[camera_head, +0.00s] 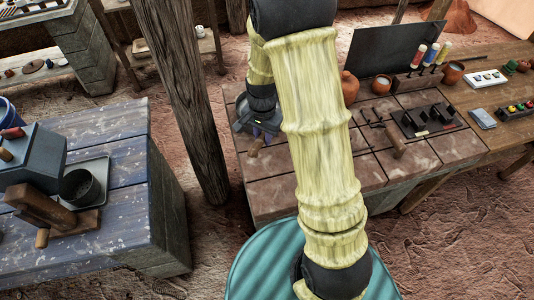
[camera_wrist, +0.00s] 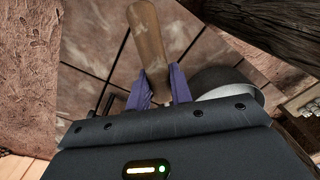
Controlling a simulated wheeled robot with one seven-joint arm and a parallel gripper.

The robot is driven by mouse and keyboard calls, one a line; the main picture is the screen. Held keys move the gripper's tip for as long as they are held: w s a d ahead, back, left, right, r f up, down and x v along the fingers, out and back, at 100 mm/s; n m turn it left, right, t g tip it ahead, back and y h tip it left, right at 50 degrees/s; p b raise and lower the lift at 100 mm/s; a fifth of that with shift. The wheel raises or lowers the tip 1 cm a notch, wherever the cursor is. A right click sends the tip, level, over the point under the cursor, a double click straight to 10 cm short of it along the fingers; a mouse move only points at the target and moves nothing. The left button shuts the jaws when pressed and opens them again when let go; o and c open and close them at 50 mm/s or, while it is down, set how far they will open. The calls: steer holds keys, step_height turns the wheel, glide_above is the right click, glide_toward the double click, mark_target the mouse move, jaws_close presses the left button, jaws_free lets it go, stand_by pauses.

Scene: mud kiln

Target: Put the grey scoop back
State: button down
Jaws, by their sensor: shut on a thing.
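My gripper (camera_head: 262,138) is over the left end of the tiled bench in the head view. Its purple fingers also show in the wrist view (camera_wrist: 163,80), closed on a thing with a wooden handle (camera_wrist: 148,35). The handle sticks out beyond the fingers and shows below them in the head view (camera_head: 256,147). I take this to be the grey scoop; its grey part is not clearly seen. My fingers and wrist hide the rest of it. I cannot tell whether it touches the bench.
A grey round vessel (camera_wrist: 232,85) is close to the right finger. The tiled bench (camera_head: 285,190) carries a black block rack (camera_head: 427,120), a wooden-handled tool (camera_head: 395,143) and clay pots (camera_head: 350,87). A wooden post (camera_head: 183,90) stands left of the bench. A blue-grey table (camera_head: 110,235) is further left.

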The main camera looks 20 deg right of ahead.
glide_above(263, 161)
steer(key=shift+f, duration=2.9)
steer(key=shift+s+f, duration=0.1)
steer(key=shift+f+p, duration=0.35)
steer(key=shift+f, duration=1.65)
steer(key=shift+f, duration=0.2)
steer(key=c, duration=1.3)
jaws_free()
steer(key=shift+o, duration=0.2)
steer(key=shift+r, duration=0.1)
step_height(263, 161, up, 12)
steer(key=shift+r+b, duration=0.1)
steer(key=shift+b, duration=0.35)
